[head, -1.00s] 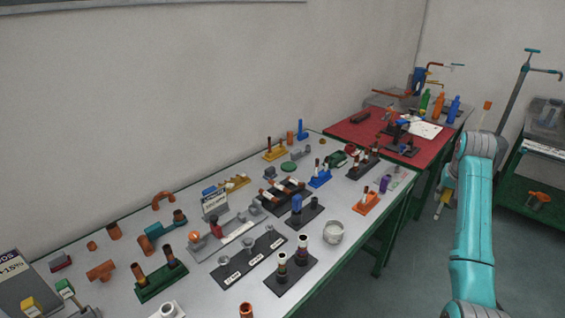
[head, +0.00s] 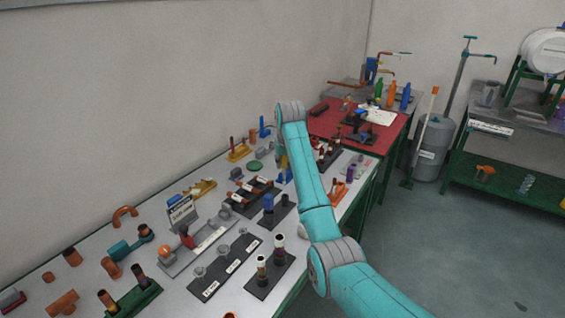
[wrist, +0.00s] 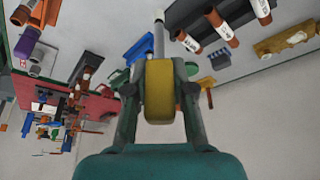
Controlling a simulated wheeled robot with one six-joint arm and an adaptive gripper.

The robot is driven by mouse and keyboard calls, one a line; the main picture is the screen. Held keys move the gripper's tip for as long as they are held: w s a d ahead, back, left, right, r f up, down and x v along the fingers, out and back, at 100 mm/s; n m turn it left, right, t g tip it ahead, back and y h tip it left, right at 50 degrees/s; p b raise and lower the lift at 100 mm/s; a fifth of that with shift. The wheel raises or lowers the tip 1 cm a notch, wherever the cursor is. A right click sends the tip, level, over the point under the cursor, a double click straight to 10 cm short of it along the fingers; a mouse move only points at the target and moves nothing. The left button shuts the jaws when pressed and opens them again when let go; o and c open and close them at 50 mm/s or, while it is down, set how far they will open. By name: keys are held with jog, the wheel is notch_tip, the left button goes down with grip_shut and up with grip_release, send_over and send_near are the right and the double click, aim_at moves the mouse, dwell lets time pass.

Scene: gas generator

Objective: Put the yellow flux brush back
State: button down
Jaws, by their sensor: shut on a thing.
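The yellow flux brush (wrist: 160,98) shows in the wrist view as a thick yellow handle with a thin grey stem and a pale tip. My gripper (wrist: 159,72) is shut on the handle, one finger on each side. The tip points away from my palm, over the grey bench top. A blue block (wrist: 138,49) lies just left of the stem in this picture; I cannot tell whether they touch. In the head view my arm hides most of the gripper and brush. No empty place for the brush can be made out clearly.
The bench (head: 78,268) is crowded. A black rack of copper tubes (head: 253,193) and a yellow stand (head: 238,152) are near my wrist. An orange stand (head: 341,191) is right of my arm.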

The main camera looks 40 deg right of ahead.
jog(key=shift+s, duration=0.1)
jog(key=shift+d+f, duration=0.1)
jog(key=shift+f, duration=2.2)
jog(key=shift+f, duration=2.7)
jog(key=c, duration=0.9)
grip_release()
jog(key=shift+r, duration=0.1)
jog(key=v, duration=1.2)
